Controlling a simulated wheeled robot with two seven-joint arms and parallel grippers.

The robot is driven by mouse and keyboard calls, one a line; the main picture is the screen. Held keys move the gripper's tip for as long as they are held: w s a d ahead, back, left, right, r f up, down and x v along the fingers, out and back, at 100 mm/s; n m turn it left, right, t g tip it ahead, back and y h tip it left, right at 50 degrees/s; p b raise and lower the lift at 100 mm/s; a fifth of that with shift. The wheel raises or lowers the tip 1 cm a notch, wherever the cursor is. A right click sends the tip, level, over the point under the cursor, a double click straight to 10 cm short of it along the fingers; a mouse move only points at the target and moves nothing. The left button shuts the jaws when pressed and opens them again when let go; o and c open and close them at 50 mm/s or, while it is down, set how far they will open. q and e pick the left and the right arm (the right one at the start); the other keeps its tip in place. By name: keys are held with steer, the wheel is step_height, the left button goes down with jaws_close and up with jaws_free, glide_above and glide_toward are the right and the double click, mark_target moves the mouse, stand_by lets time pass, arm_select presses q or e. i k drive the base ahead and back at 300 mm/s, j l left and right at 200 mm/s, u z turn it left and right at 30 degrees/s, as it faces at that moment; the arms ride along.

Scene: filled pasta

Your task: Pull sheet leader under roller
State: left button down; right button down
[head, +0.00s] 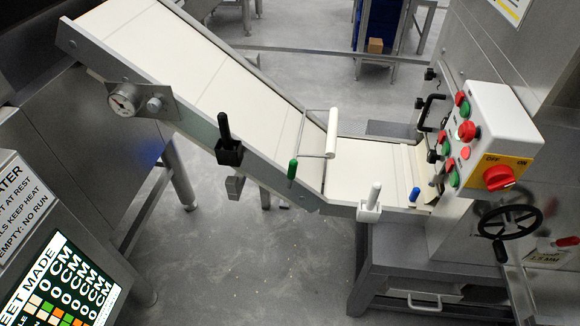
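A pale sheet (365,165) lies along the white conveyor, from the sloping part down to the level part at the machine on the right. A white roller (332,133) on a thin metal frame stands above the conveyor where slope and level part meet. Cross lines show on the belt; I cannot tell which, if any, is the edge of the sheet leader. A cream flap (426,185) shows at the machine's inlet, partly hidden by fittings. Neither of my grippers is in view.
Along the conveyor's near rail stand a black lever (224,128), a green handle (292,169), a white lever (374,194) and a blue peg (415,194). A control box (490,130) with buttons and a black handwheel (509,222) are at right. The grey floor (240,270) in front is open.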

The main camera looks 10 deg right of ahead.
mark_target(412, 193)
steer(key=l+z, duration=0.15)
steer(key=z, duration=1.5)
steer(key=k+l, duration=0.05)
